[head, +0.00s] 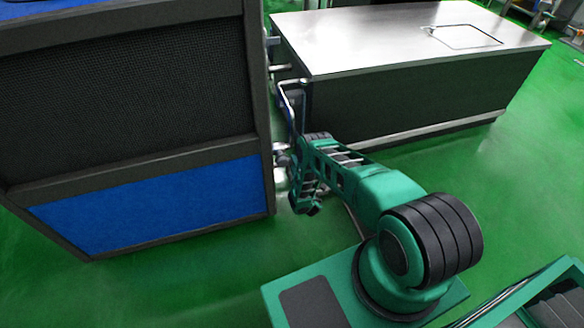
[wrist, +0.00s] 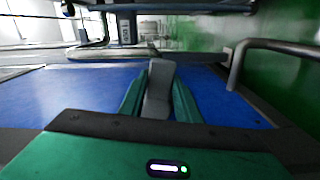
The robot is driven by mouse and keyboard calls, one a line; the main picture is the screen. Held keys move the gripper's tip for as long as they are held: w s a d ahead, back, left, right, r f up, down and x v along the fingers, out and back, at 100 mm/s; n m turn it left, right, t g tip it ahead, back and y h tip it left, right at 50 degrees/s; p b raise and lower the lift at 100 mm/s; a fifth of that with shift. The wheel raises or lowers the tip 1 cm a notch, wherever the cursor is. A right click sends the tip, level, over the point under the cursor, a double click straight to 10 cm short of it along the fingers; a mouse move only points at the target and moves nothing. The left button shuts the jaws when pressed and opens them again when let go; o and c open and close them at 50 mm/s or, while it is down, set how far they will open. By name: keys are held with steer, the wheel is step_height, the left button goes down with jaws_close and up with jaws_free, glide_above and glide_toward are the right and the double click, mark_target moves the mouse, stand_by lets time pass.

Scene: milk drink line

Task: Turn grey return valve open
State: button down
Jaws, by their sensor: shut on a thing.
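The grey return valve shows in the wrist view as a flat grey lever (wrist: 157,88) in front of a blue panel. My gripper (wrist: 158,100) has its green fingers on either side of this lever and is shut on it. The lever's lower end is hidden between the fingers. In the head view my gripper (head: 283,158) reaches the right side of the blue and black machine. The valve cannot be made out there, and the lever's exact angle is hard to tell.
The machine (head: 150,195) with a dark mesh panel stands at left. A metal-topped cabinet (head: 400,40) stands behind my arm. A bent grey pipe (wrist: 275,45) is close at right in the wrist view, and another pipe (wrist: 100,52) runs behind the lever.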

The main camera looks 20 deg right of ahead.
steer(key=shift+w+a+r+n, duration=0.2)
steer(key=shift+r+n, duration=0.25)
steer(key=shift+n, duration=0.45)
steer(key=shift+a, duration=0.15)
steer(key=c, duration=1.3)
jaws_free()
steer(key=shift+f, duration=0.1)
steer(key=shift+c, duration=0.2)
steer(key=shift+s, duration=0.1)
steer(key=shift+d, duration=0.2)
steer(key=shift+s, duration=0.15)
steer(key=s+a, duration=0.1)
steer(key=s, duration=0.9)
steer(key=shift+s, duration=0.2)
